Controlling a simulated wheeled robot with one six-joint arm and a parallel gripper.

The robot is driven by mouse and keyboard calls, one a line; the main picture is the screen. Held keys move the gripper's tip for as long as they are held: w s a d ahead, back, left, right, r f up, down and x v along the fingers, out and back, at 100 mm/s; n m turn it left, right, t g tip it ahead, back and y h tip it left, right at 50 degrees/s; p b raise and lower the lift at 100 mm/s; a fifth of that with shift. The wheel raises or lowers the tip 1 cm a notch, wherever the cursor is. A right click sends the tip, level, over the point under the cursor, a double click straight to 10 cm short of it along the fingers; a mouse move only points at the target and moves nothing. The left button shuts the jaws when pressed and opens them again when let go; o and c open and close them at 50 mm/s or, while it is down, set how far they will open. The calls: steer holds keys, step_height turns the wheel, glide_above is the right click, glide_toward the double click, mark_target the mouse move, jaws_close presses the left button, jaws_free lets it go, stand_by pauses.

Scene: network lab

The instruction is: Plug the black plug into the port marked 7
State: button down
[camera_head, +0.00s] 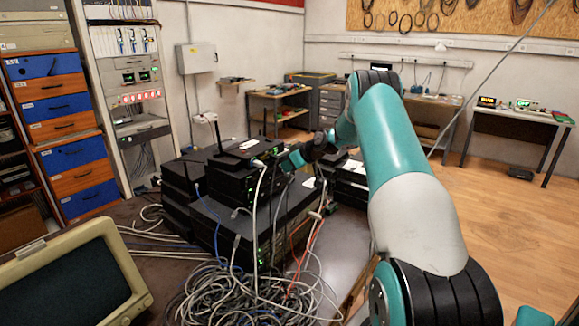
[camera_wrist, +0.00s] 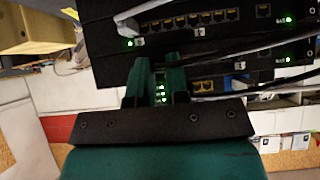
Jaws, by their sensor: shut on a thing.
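My gripper (camera_wrist: 155,64) reaches in front of a black network device (camera_wrist: 215,42) in the wrist view, its two green fingers close together. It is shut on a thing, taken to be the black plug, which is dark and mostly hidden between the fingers. A row of several ports (camera_wrist: 195,20) runs along the device above the fingertips. A white plug (camera_wrist: 127,24) sits at the left end of that row. The port numbers are too small to read. In the head view my gripper (camera_head: 287,161) is at the right side of the device stack and its fingertips are hard to see.
Black devices (camera_head: 236,183) are stacked on the left, with a router (camera_head: 250,147) on top. White cables (camera_wrist: 240,49) cross the device front close to the fingers. A heap of cables (camera_head: 255,298) lies below. An old monitor (camera_head: 75,280) stands at front left.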

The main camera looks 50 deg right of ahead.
steer(key=shift+w+a+b, duration=0.1)
steer(key=shift+w+b, duration=0.35)
steer(key=shift+w, duration=0.3)
stand_by(0.9)
steer(key=c, duration=1)
jaws_free()
steer(key=shift+c, duration=0.2)
steer(key=b+v, duration=0.4)
steer(key=v, duration=1.3)
steer(key=shift+r+b, duration=0.2)
steer(key=shift+b, duration=0.1)
